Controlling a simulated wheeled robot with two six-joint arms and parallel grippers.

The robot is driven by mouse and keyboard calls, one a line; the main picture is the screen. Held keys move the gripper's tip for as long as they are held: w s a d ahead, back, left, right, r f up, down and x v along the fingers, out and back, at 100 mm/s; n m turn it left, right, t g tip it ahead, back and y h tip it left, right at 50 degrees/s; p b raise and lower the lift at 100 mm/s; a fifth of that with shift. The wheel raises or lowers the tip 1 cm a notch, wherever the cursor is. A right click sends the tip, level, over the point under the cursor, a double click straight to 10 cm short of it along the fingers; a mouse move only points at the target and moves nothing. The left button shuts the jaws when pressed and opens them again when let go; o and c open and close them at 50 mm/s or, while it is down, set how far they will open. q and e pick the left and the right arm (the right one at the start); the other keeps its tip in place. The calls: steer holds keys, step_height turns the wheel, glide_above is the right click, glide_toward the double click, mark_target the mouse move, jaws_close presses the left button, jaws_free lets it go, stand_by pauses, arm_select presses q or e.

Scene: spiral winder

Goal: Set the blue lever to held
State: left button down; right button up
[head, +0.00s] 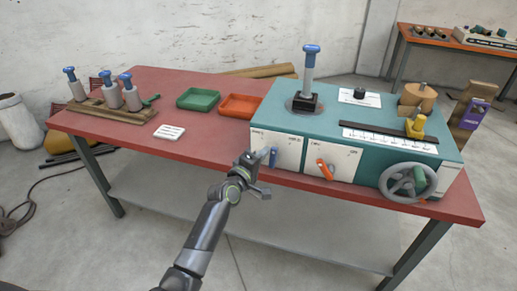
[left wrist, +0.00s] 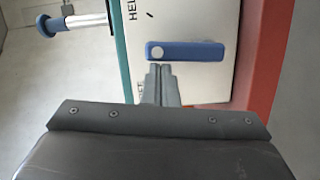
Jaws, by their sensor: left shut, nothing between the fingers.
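The blue lever (head: 273,157) is on the left white panel (head: 289,154) of the teal machine's front. Its handle hangs roughly straight down. In the left wrist view the blue lever (left wrist: 190,50) lies across the white plate, its round pivot at its left end. A label starting "HEL" is above it in that view, and a partly hidden label is below. My left gripper (head: 262,154) is shut and empty, just left of the lever. In the left wrist view its fingertips (left wrist: 160,70) are close below the lever's pivot end; I cannot tell whether they touch. My right gripper is out of view.
An orange lever (head: 325,170) is on the panel to the right, and a grey handwheel (head: 408,182) is further right. A blue-topped post (head: 309,75) stands on the machine. Green (head: 198,99) and orange trays (head: 240,106) lie on the red table (head: 200,146).

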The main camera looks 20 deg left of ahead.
mark_target(275, 152)
arm_select(q)
steer(key=m+p, duration=0.1)
steer(key=d+m+p, duration=0.2)
steer(key=m, duration=0.1)
steer(key=shift+d+r+g+y, duration=0.25)
steer(key=shift+r+g+y, duration=0.05)
steer(key=shift+g+y, duration=0.1)
steer(key=shift+d, duration=0.15)
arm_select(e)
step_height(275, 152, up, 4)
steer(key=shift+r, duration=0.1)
arm_select(q)
steer(key=shift+d+f+p, duration=0.1)
steer(key=shift+d+p, duration=0.05)
steer(key=shift+p, duration=0.15)
